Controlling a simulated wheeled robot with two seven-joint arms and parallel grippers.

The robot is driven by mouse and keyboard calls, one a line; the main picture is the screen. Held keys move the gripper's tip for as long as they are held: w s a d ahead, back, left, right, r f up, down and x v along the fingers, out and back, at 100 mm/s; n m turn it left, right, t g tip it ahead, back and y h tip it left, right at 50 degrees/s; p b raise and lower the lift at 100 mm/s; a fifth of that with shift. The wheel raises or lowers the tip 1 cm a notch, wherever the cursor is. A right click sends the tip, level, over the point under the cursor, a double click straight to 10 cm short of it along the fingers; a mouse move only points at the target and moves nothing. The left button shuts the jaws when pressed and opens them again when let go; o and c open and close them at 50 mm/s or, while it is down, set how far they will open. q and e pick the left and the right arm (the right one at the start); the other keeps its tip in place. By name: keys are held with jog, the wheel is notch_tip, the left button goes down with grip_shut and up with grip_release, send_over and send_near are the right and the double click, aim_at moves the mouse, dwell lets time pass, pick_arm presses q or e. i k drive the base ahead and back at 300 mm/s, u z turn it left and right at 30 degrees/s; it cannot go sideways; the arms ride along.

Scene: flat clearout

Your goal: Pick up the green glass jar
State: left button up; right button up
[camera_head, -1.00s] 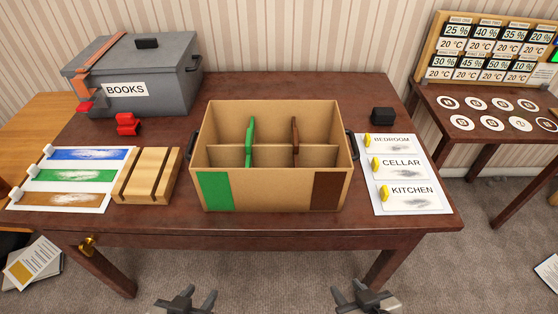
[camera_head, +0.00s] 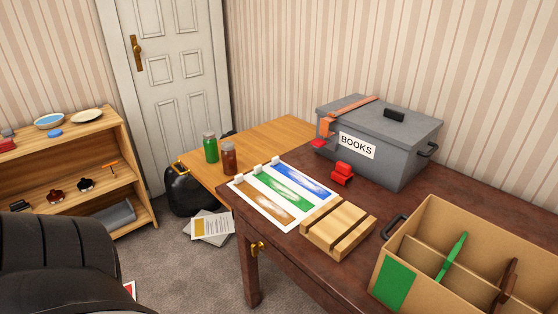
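The green glass jar (camera_head: 210,148) stands upright on the light wooden side table (camera_head: 268,139), near its front left edge. It has a pale lid. A brown jar (camera_head: 229,158) of similar shape stands just to its right and slightly nearer. Neither of my grippers is in view now, so I cannot see their state.
The dark table (camera_head: 300,254) holds a card with blue, green and brown stripes (camera_head: 264,208), a slotted wooden block (camera_head: 337,227), a grey BOOKS box (camera_head: 375,145) and a divided cardboard box (camera_head: 405,248). A black bag (camera_head: 187,195) and papers (camera_head: 209,226) lie on the floor. A shelf (camera_head: 112,160) stands left.

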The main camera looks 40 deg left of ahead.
aim_at(210, 141)
jog(key=u, duration=2.1)
jog(key=i, duration=1.05)
jog(key=u, duration=0.3)
